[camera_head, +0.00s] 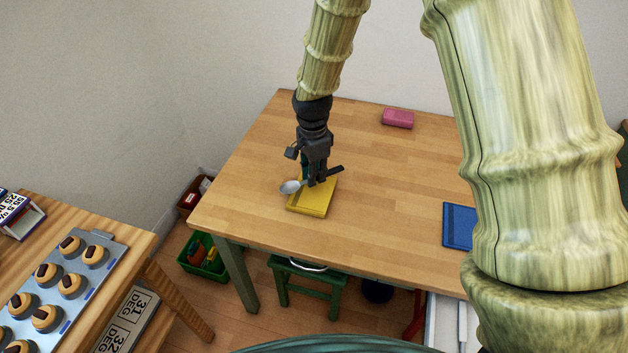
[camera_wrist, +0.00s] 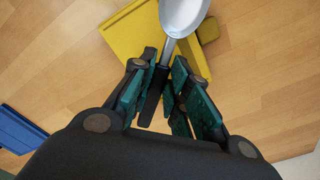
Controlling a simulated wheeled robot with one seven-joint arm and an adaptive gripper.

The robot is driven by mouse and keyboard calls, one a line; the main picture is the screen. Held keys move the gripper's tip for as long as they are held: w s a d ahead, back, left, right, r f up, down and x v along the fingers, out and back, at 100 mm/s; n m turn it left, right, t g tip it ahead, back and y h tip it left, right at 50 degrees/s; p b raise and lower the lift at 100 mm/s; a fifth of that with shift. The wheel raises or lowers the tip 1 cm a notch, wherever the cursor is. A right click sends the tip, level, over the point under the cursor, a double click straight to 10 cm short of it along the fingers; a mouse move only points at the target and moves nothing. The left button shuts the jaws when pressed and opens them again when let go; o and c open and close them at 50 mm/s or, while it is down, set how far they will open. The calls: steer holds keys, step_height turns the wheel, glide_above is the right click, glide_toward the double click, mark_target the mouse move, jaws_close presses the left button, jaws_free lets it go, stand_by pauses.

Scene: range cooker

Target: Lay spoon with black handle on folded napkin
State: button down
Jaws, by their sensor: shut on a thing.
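The spoon has a silver bowl (camera_head: 291,187) and a black handle (camera_head: 335,170). My gripper (camera_head: 315,180) is shut on its handle over the yellow folded napkin (camera_head: 312,205) on the wooden table. In the wrist view my gripper (camera_wrist: 162,88) holds the black handle between its fingers, with the spoon's bowl (camera_wrist: 183,14) pointing to the top edge. The yellow napkin (camera_wrist: 128,32) shows behind the spoon there, partly hidden by the spoon and fingers. I cannot tell whether the spoon touches the napkin.
A counter with a tray (camera_head: 62,295) of round items stands at the left. A green stool (camera_head: 308,279) is below the table's front edge.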

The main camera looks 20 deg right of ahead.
steer(key=shift+f+p, duration=0.3)
steer(key=shift+f, duration=1.4)
steer(key=shift+f, duration=0.15)
steer(key=c, duration=1.4)
jaws_free()
steer(key=shift+o, duration=0.2)
step_height(320, 180, up, 12)
steer(key=b, duration=0.1)
steer(key=shift+r, duration=0.2)
